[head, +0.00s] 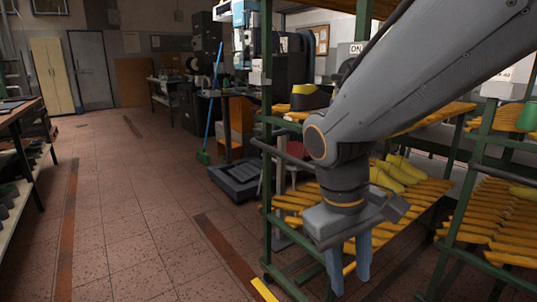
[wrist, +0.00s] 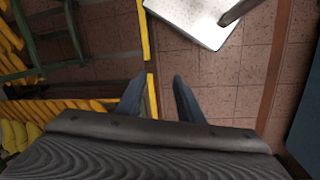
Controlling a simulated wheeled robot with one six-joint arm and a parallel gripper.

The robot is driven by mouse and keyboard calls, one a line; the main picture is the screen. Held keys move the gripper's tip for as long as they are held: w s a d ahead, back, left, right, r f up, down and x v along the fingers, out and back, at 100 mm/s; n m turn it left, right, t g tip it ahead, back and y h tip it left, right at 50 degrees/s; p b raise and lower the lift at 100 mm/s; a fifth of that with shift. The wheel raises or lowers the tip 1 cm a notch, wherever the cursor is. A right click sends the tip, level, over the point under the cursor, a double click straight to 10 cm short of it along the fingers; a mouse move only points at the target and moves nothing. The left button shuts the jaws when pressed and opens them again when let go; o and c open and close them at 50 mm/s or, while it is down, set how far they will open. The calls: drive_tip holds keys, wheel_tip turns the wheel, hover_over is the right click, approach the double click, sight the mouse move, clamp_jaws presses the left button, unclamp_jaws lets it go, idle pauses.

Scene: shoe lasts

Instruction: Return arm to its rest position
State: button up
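My gripper (head: 349,268) hangs pointing down at the end of my grey arm, in front of the green-framed rack (head: 268,150) in the head view. Its two blue-grey fingers are apart with nothing between them. In the wrist view the fingers of my gripper (wrist: 160,92) are also spread, with floor and a yellow strip behind the gap. Yellow shoe lasts (head: 398,170) lie on the rack's slatted shelf, behind and right of my arm. My arm hides part of the rack and shelf.
A second rack (head: 505,215) stands at the right. A dark tray (head: 238,178) and a green broom (head: 204,157) stand on the floor beyond the rack. The tiled floor (head: 125,210) is open at left, up to a workbench (head: 20,130). A white panel (wrist: 205,15) shows in the wrist view.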

drive_tip(key=s+a+f+m+y, duration=0.2)
drive_tip(key=s+a+y, duration=0.1)
drive_tip(key=d+r+m+p, duration=0.2)
drive_tip(key=d+r+p, duration=0.6)
drive_tip(key=p, duration=0.8)
drive_tip(key=shift+s+r+h, duration=0.15)
drive_tip(key=shift+r+h, duration=0.2)
drive_tip(key=shift+h, duration=0.05)
drive_tip(key=shift+d, duration=0.1)
